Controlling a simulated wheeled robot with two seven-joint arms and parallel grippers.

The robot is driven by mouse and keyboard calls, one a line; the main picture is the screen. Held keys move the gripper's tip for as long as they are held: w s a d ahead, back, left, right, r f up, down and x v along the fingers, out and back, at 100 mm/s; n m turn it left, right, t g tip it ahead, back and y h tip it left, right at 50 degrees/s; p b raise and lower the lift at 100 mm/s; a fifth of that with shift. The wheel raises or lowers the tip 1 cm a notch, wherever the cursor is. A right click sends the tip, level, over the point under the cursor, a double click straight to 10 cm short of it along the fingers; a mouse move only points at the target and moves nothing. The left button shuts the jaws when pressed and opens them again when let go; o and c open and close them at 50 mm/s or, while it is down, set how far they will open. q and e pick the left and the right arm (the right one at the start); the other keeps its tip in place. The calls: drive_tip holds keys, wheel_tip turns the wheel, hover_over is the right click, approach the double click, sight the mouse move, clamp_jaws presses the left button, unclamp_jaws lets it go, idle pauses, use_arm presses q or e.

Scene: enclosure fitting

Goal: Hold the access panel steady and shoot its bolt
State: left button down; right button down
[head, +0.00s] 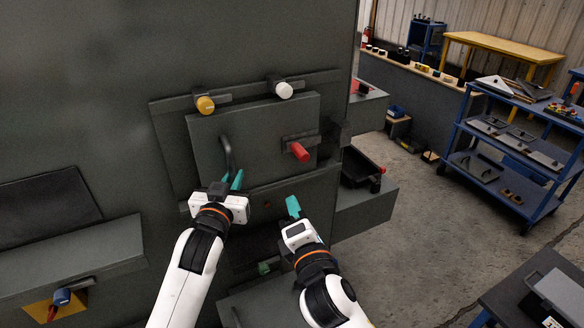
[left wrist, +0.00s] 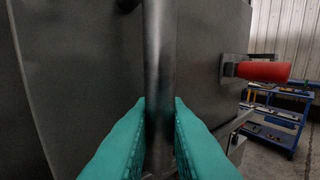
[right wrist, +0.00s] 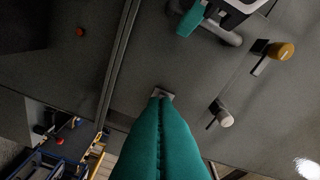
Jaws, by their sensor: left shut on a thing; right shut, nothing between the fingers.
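The dark grey access panel (head: 255,125) sits upright against the cabinet. My left gripper (head: 232,182) is shut on the panel's vertical bar handle (head: 228,150); in the left wrist view the handle (left wrist: 159,50) runs between its teal fingers. A red-gripped fitting (head: 300,152), which looks like the bolt, sits on a bracket at the panel's right side; its red grip (left wrist: 262,72) points right in the left wrist view. My right gripper (head: 293,206) is shut and empty, below and apart from the red grip. In the right wrist view its fingers (right wrist: 160,105) hide most of that fitting.
A yellow-knobbed fitting (head: 205,104) and a white-knobbed one (head: 284,90) sit along the panel's top edge. A cabinet ledge (head: 85,255) juts out at lower left, with a blue knob (head: 62,297). An open drawer (head: 365,205) projects right. A blue cart (head: 515,150) stands farther right, beyond open floor.

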drive_tip(key=shift+s+a+m+h, duration=0.5)
drive_tip(key=shift+a+m, duration=0.15)
drive_tip(key=shift+m, duration=0.25)
drive_tip(key=shift+w+r, duration=0.1)
use_arm(q)
drive_tip(key=shift+a, duration=0.1)
use_arm(e)
drive_tip(key=w+d+r, duration=0.1)
drive_tip(key=w+r, duration=0.1)
drive_tip(key=w, duration=0.9)
drive_tip(key=shift+w+d, duration=0.15)
drive_tip(key=shift+d, duration=0.2)
